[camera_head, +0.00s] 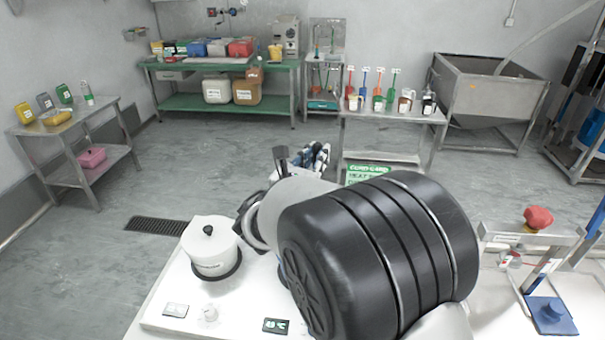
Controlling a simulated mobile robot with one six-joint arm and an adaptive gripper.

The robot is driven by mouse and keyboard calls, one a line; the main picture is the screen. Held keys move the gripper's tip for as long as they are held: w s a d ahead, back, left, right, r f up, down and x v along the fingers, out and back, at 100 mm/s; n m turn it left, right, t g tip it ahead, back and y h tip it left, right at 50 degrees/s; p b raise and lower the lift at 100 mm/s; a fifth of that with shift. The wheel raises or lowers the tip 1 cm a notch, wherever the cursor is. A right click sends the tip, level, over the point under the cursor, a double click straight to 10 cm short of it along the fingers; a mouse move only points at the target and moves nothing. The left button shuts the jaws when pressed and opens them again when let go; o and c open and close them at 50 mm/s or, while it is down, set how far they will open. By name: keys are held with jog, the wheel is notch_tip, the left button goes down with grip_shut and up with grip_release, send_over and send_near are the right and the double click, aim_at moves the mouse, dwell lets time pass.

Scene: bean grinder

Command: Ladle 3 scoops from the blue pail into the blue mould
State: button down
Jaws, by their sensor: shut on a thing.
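My arm fills the middle foreground, and my gripper (312,157) shows only in small part beyond it. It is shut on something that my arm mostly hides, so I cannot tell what. I cannot clearly make out the blue pail or the blue mould. A blue container (197,47) stands among others on the green table at the back left. A small blue block or plate (549,316) lies under a metal frame at the front right. Whether either one is the pail or the mould, I cannot tell.
A white lidded pot (210,247) stands on the white worktop (158,308) before me, left of my arm. Coloured scoops or tools and small jars stand on a metal table (392,114) beyond. A steel hopper (490,90) is behind right.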

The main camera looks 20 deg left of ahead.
notch_tip(320, 180, down, 3)
jog(key=shift+f+b, duration=0.15)
jog(key=shift+b, duration=1.1)
jog(key=shift+s+d+f+b, duration=0.1)
jog(key=shift+d+f+b, duration=0.15)
jog(key=shift+f, duration=0.2)
notch_tip(320, 180, down, 17)
jog(key=b, duration=0.8)
jog(key=shift+a+r, duration=0.15)
jog(key=shift+r, duration=0.15)
jog(key=shift+r+p, duration=4.65)
jog(key=shift+r, duration=3.25)
